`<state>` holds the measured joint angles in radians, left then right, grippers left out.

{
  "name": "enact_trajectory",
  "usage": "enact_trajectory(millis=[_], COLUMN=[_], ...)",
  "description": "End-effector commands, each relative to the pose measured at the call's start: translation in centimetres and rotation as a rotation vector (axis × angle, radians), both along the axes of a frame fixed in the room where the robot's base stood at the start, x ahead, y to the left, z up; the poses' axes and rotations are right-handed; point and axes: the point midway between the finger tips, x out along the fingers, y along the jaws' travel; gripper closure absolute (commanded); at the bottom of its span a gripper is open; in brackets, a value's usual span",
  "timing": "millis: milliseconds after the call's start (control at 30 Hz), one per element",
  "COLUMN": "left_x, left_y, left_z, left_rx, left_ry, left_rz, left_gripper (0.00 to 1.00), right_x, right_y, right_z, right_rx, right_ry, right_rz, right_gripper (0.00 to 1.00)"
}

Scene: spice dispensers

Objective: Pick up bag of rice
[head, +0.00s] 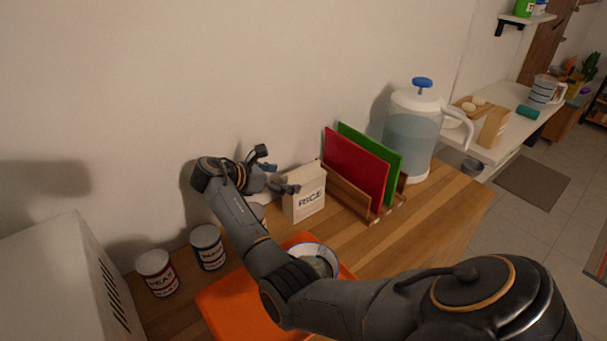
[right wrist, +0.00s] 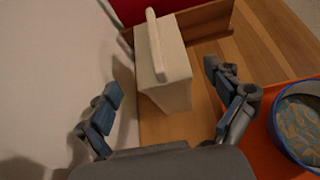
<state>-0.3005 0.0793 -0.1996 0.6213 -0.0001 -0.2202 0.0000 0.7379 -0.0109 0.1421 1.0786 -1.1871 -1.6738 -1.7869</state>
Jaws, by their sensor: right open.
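The bag of rice (head: 306,195) is a cream block-shaped bag with dark "RICE" lettering. It stands upright on the wooden counter, left of the cutting board rack. My right gripper (head: 279,178) is just left of the bag in the head view, against the wall side. In the right wrist view the bag (right wrist: 165,62) is ahead, between the lines of the two spread fingers of my right gripper (right wrist: 166,108). The fingers are open and do not appear to touch it. My left gripper is not in view.
A rack holds red (head: 355,168) and green (head: 375,157) boards right of the bag. A bowl (head: 318,260) sits on an orange tray (head: 225,304) in front. A water dispenser (head: 411,130) stands behind the rack. The wall is close.

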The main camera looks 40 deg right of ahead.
Motion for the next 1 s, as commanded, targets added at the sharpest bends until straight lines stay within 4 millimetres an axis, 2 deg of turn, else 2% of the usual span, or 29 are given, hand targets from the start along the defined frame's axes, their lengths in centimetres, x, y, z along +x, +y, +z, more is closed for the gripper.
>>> enact_trajectory(millis=[400, 700, 1000], left_x=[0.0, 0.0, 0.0], left_y=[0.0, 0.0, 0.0], left_z=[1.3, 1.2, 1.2], left_rx=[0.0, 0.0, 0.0], left_ry=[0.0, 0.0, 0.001], left_rz=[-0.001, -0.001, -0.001], left_gripper=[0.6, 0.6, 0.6], right_x=[-0.7, -0.7, -0.7], right_y=[-4.3, -4.7, -4.7], right_z=[-2.3, -2.6, -2.6], right_rx=[0.0, 0.001, 0.0], right_ry=[0.002, 0.0, 0.0], right_rz=[0.0, 0.0, 0.0], right_gripper=[0.08, 0.1, 0.71])
